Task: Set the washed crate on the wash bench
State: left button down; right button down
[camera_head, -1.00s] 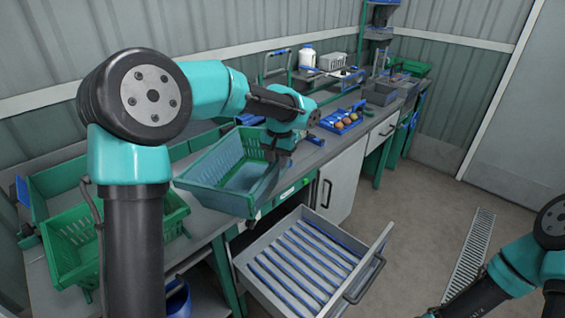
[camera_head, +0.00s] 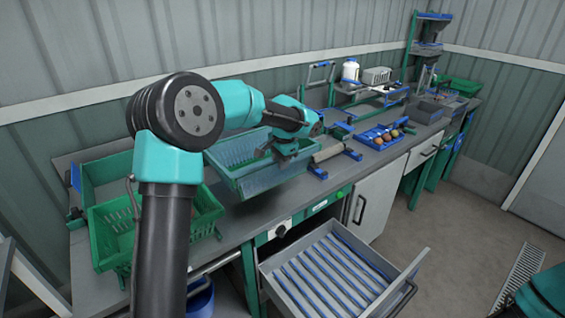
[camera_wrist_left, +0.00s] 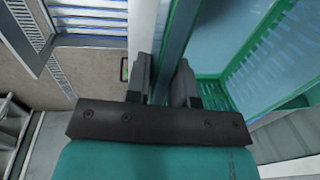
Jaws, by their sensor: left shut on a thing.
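The washed crate (camera_head: 270,182), green with a bluish wet-looking sheen and slotted walls, is over the wash bench (camera_head: 232,226) behind the control panel. My left gripper (camera_head: 285,153) is shut on its right-hand wall. In the left wrist view, the two dark fingers (camera_wrist_left: 163,85) pinch the crate's wall, and its slotted inside (camera_wrist_left: 250,72) shows at the right. The crate looks roughly level; I cannot tell whether its base touches the bench top. My right gripper is outside the views; only part of that arm shows at the bottom right.
A green crate (camera_head: 112,252) stands at the bench's left end. A roller on a blue stand (camera_head: 330,152) sits just right of the held crate. Beyond it is a blue tray (camera_head: 376,138) with tomatoes. An open drawer (camera_head: 330,268) sticks out below the bench front.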

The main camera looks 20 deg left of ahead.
pick_arm(q)
jog(key=shift+f, duration=0.1)
notch_tip(320, 180, down, 8)
jog(key=shift+r, duration=0.25)
dwell(0.8)
jog(key=shift+a, duration=0.2)
dwell(1.0)
jog(key=shift+f, duration=0.2)
jog(key=c, duration=0.9)
grip_release()
jog(key=c, duration=0.3)
